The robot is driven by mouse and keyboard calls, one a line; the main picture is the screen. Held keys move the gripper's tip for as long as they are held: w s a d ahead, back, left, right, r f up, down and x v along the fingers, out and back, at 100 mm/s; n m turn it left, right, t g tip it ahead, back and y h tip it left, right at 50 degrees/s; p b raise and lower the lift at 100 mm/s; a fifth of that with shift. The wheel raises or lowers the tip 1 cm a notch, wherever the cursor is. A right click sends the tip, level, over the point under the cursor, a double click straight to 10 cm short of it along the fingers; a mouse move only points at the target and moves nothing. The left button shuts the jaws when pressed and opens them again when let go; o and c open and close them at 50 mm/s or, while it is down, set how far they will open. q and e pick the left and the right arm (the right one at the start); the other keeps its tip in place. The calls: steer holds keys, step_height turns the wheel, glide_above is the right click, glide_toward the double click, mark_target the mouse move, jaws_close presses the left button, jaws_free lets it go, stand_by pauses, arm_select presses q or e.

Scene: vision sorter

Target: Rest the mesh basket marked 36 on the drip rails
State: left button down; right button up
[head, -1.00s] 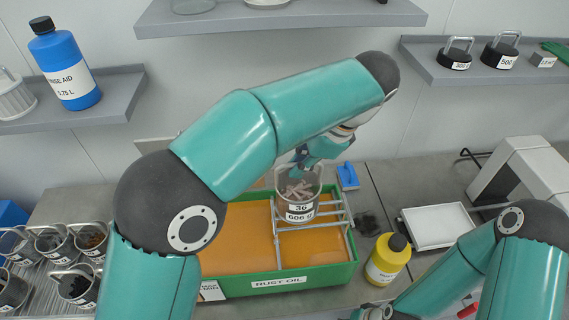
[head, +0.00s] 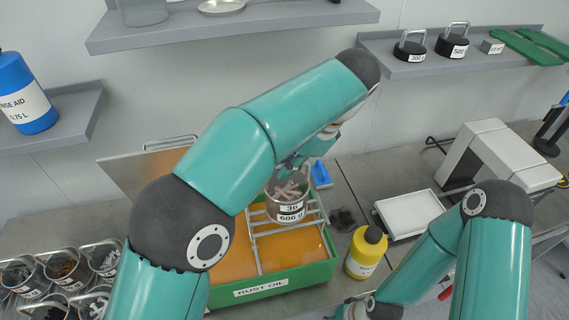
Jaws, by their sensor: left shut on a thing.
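The mesh basket marked 36 (head: 289,193) hangs upright from my left gripper (head: 293,163), which is shut on it at the top. It holds pinkish-brown pieces, and a second label reads 606 g. The gripper's fingertips are partly hidden by my left arm. The basket is over the drip rails (head: 257,248), light metal bars across the right part of the green rust oil bath (head: 311,275). I cannot tell whether its bottom touches them. My left arm covers the bath's left part.
A yellow bottle (head: 366,251) stands right of the bath, with a dark patch and a blue item (head: 320,174) behind. A white tray (head: 408,214) lies further right. Several other baskets (head: 66,272) stand at lower left. A metal lid (head: 135,172) rises behind the bath.

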arm_select(q)
steer(key=shift+f, duration=0.15)
steer(key=shift+f+b, duration=0.85)
steer(key=shift+f, duration=0.8)
steer(key=c, duration=1.2)
jaws_free()
steer(key=shift+r, duration=0.1)
